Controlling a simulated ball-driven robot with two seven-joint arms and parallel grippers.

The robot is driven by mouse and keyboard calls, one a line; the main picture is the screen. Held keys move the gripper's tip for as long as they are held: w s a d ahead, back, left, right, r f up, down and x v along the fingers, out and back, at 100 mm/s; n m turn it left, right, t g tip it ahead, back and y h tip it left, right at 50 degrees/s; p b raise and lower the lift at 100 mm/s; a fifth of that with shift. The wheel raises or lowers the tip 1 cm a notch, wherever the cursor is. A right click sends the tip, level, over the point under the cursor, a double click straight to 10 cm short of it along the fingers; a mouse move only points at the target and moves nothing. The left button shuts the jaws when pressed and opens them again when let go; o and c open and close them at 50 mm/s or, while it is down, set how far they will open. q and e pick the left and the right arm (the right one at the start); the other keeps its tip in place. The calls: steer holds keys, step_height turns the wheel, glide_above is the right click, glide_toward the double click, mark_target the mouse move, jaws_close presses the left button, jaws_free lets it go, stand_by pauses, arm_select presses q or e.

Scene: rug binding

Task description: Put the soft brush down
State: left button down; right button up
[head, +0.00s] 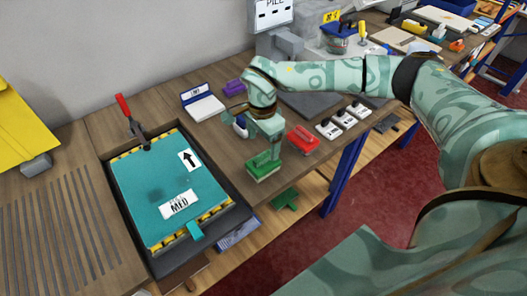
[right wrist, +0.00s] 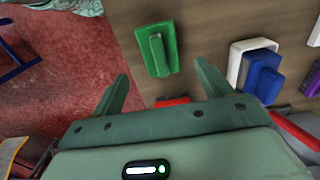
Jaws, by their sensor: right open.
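A green brush (head: 263,167) with a raised handle lies on the bench near its front edge, to the right of the framed teal mat. I take it for the soft brush, though no label on it is readable. It also shows in the right wrist view (right wrist: 157,48), beyond the fingertips and between their lines. My right gripper (right wrist: 161,82) is open, with its fingers apart and nothing held. In the head view my right gripper (head: 269,146) is just above the brush and hides part of it. My left gripper is not in view.
A red brush (head: 302,139) lies right of the green one; a blue-and-white brush (right wrist: 257,75) and a purple one (head: 234,88) lie behind. White blocks (head: 343,122) stand farther right. The dark-framed teal mat (head: 165,190) is left. The bench's front edge is close.

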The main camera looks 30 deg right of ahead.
mark_target(263, 156)
steer(key=shift+r, duration=2.35)
